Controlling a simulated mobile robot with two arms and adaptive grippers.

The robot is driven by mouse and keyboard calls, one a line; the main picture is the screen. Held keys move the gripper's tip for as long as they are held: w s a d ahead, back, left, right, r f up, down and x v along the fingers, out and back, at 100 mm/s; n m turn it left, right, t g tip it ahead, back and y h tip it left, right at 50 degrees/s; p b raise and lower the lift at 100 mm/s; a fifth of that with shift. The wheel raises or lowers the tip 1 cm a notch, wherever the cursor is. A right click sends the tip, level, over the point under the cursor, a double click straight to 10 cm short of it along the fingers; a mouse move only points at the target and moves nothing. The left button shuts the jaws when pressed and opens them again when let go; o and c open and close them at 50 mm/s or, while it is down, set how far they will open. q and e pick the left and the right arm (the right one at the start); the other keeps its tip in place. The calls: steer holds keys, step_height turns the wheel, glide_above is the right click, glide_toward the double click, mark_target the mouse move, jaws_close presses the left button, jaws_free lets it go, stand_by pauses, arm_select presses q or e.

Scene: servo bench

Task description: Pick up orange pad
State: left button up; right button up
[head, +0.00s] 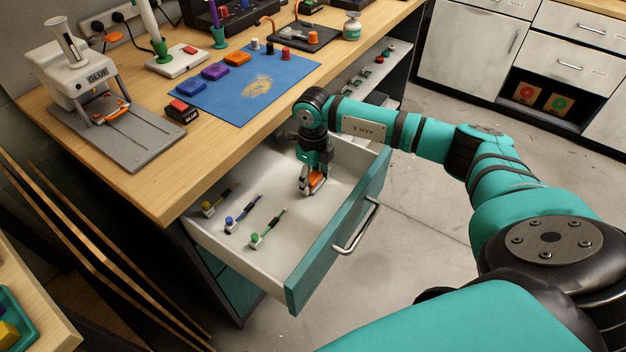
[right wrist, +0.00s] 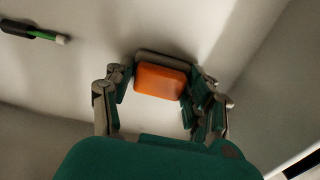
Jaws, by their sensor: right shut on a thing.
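My right gripper (head: 312,186) reaches down into the open drawer (head: 290,243). It is shut on an orange pad (head: 317,179). In the right wrist view the orange pad (right wrist: 160,81) sits between the two fingers, with a grey strip along its far side. The pad is close over the drawer floor; I cannot tell whether it touches it. Another orange block (head: 237,58) lies on the blue mat on the bench. My left gripper is not in view.
Yellow (head: 212,207), blue (head: 238,219) and green-ended tools (head: 265,233) lie in the drawer's left part. The drawer front (head: 345,237) with its handle stands near my arm. A glue machine (head: 97,100) and blue mat (head: 255,87) are on the bench above.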

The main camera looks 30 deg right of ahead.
mark_target(313, 177)
steer(key=shift+r, duration=0.1)
step_height(313, 177, up, 10)
steer(key=shift+f, duration=0.1)
stand_by(0.3)
